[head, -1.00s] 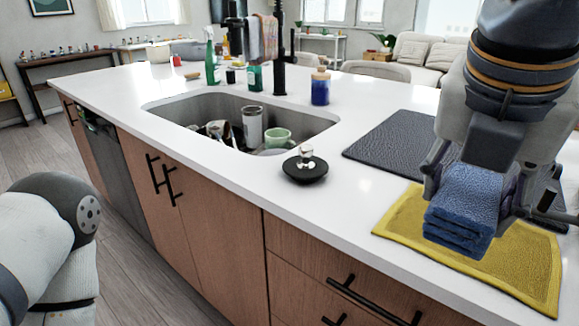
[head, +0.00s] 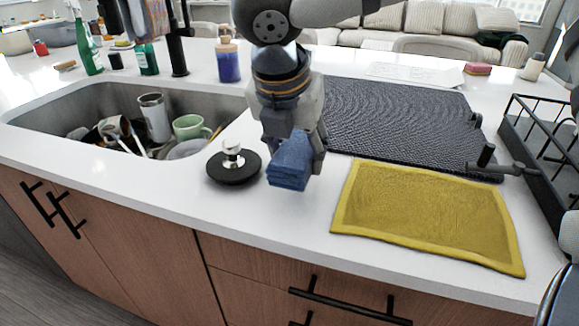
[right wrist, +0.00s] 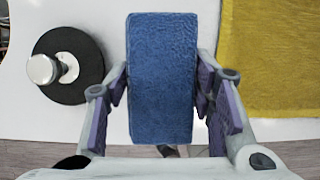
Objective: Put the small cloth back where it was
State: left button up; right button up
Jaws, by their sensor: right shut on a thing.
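The small cloth (head: 289,163) is a folded blue stack. My right gripper (head: 291,150) is shut on it, pointing down at the counter. In the right wrist view the cloth (right wrist: 160,75) hangs between the two purple-padded fingers (right wrist: 164,98). It is over the white counter, between the black round stopper with a metal knob (head: 233,163) on its left and the yellow cloth (head: 425,215) on its right. I cannot tell whether its underside touches the counter. My left gripper is not in view.
The sink (head: 60,110) on the left holds a green mug (head: 188,127), a steel tumbler (head: 154,118) and other dishes. A dark ribbed mat (head: 390,115) lies behind the yellow cloth. A black dish rack (head: 535,150) stands at the right. Bare counter lies in front of the stopper.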

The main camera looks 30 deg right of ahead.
jog(key=f, duration=0.2)
jog(key=w+f, duration=0.1)
jog(key=shift+w+d+f, duration=0.1)
jog(key=shift+w+f, duration=0.05)
jog(key=shift+f, duration=0.6)
jog(key=shift+f, duration=0.15)
jog(key=o, duration=1.1)
jog(key=v, duration=1.2)
